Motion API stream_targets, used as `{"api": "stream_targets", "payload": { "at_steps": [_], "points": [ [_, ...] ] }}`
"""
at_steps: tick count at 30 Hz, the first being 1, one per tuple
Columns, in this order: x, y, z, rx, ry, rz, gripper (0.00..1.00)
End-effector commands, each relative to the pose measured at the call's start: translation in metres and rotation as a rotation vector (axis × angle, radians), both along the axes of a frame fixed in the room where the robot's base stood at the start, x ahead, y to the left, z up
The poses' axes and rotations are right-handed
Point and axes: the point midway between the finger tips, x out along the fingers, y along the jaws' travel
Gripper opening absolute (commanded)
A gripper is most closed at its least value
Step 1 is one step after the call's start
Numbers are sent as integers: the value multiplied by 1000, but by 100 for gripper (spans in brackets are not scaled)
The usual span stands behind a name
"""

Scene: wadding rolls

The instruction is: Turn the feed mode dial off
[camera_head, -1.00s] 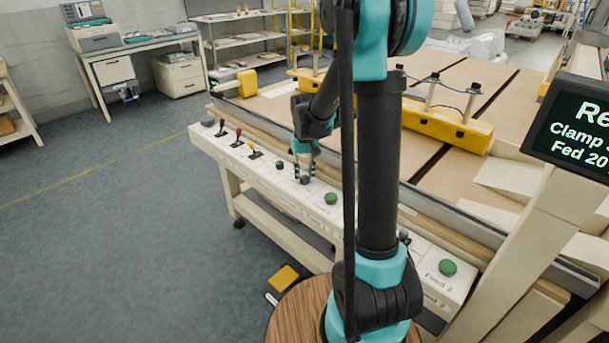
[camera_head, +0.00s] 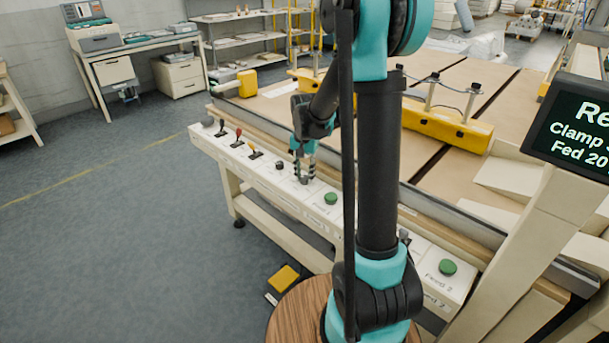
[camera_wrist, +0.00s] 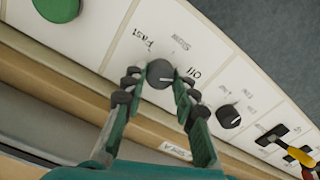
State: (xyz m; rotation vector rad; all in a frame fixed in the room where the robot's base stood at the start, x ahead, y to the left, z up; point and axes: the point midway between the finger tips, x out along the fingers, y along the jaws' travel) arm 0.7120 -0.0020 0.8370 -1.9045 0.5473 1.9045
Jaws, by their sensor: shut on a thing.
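The feed mode dial (camera_wrist: 159,73) is a dark round knob on the cream control panel (camera_wrist: 112,50). The labels Fast, Slow and Off are printed around it in the wrist view. Its white pointer mark points right in that view, roughly toward the Off label (camera_wrist: 193,72). My gripper (camera_wrist: 158,79) is shut on the dial, with one fingertip on each side.
A second dark dial (camera_wrist: 228,116) sits beside it, with toggle levers, including a yellow one (camera_wrist: 299,156), farther along. A green button (camera_wrist: 57,4) is on the other side. A yellow clamp bar (camera_head: 440,125) lies across the table behind the panel.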

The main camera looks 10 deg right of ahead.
Motion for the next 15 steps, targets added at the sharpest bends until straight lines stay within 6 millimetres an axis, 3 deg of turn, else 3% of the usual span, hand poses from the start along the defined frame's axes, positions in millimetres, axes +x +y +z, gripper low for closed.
{"api": "stream_targets", "payload": {
  "at_steps": [12, 13, 15],
  "points": [
    [0, 0, 0, 0, 0, -6, 0],
    [0, 0, 0, 0, 0, -6, 30],
    [0, 0, 0, 0, 0, -6, 39]
  ]
}}
